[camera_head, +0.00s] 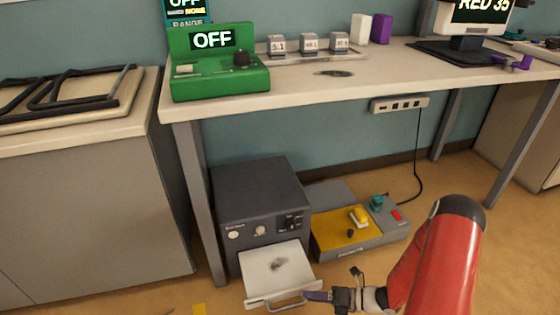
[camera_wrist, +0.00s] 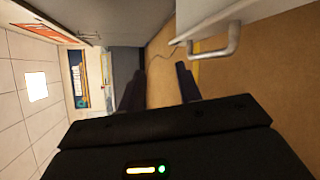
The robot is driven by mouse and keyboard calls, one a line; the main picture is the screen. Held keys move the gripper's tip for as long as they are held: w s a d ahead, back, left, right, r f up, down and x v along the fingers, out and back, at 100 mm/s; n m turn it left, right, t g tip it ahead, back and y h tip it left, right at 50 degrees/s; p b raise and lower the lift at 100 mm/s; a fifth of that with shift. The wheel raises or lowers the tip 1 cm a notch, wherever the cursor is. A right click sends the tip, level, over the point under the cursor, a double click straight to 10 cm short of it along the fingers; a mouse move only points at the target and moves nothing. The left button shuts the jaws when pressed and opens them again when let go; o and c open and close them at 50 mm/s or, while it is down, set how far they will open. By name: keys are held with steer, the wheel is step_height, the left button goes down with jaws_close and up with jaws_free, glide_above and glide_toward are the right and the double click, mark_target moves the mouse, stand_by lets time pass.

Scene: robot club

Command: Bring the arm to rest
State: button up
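My red arm (camera_head: 437,262) reaches down at the lower right of the head view. My gripper (camera_head: 318,296) is low, beside the right end of the handle (camera_head: 285,304) on the pulled-out tray (camera_head: 262,268). In the wrist view my gripper (camera_wrist: 161,84) has its two dark fingers apart with nothing between them. The handle (camera_wrist: 228,42) is in front and to the right of the fingers, outside the gap. Whether a finger touches it cannot be told.
A cabinet (camera_head: 80,200) is at left. Floor is open at right.

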steer(key=s+r+n+g+h, duration=0.2)
steer(key=r+n+g+h, duration=0.15)
steer(key=r+n, duration=0.75)
steer(key=s+r+n+g+h, duration=0.2)
steer(key=s+r+n+h, duration=0.15)
steer(key=r+n, duration=0.7)
steer(key=s+d+r+n+t+h, duration=0.2)
steer(key=s+r+n+t+h, duration=0.2)
steer(key=r, duration=0.5)
steer(key=s+d+r+n+t+h+p, duration=0.1)
steer(key=s+d+r+n+t+h, duration=0.2)
steer(key=r+n, duration=0.6)
steer(key=shift+s+r+t+h, duration=0.35)
steer(key=shift+s+h, duration=0.05)
steer(key=shift+s, duration=0.8)
steer(key=shift+f, duration=0.1)
